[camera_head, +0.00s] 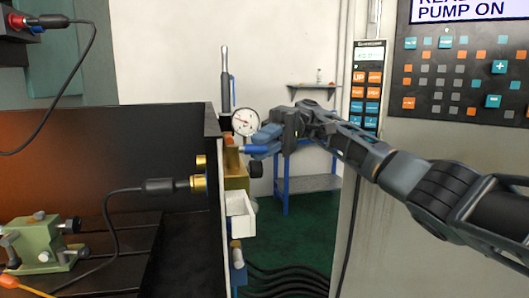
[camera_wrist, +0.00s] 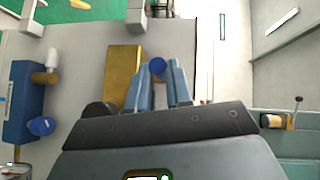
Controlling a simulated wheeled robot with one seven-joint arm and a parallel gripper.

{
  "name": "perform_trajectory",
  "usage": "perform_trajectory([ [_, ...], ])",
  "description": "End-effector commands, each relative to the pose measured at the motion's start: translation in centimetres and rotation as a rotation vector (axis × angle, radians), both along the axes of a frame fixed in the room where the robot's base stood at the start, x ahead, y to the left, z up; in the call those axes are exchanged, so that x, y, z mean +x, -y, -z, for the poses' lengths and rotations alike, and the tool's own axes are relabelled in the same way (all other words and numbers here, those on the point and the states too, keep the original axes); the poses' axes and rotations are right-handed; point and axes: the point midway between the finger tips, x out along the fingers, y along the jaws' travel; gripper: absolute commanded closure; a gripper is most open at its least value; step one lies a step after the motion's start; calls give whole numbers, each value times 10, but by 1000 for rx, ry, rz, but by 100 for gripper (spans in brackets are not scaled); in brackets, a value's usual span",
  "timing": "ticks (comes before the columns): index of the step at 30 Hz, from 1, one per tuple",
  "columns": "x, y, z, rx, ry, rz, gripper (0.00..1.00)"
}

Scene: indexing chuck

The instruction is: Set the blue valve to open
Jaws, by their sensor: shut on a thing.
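The blue valve shows as a small blue handle end (camera_wrist: 158,66) between my fingertips in the wrist view. In the head view a bit of blue handle (camera_head: 242,149) shows just left of my fingers, beside a brass block (camera_head: 236,172). The same brass block (camera_wrist: 123,72) lies left of my fingers in the wrist view. My gripper (camera_head: 256,143) reaches in from the right and is shut on the blue handle; its fingers (camera_wrist: 158,72) are on both sides of it. Much of the handle is hidden by the fingers, and I cannot tell its exact setting.
A round gauge (camera_head: 245,122) stands just above the brass block. A white open bin (camera_head: 240,216) hangs below it, with another blue fitting (camera_head: 238,270) lower down. A control panel (camera_head: 462,75) is at the right.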

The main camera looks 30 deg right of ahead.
Motion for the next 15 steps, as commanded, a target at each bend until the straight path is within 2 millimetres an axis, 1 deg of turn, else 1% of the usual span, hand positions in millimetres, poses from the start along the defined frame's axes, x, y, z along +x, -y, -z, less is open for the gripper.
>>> perform_trajectory([
  [1, 0, 0, 2, -4, -2, -2, 100],
  [12, 0, -1, 2, -3, -2, -4, 100],
  [13, 0, -1, 2, -3, -2, -4, 77],
  [15, 0, -1, 2, -2, -2, -4, 70],
])
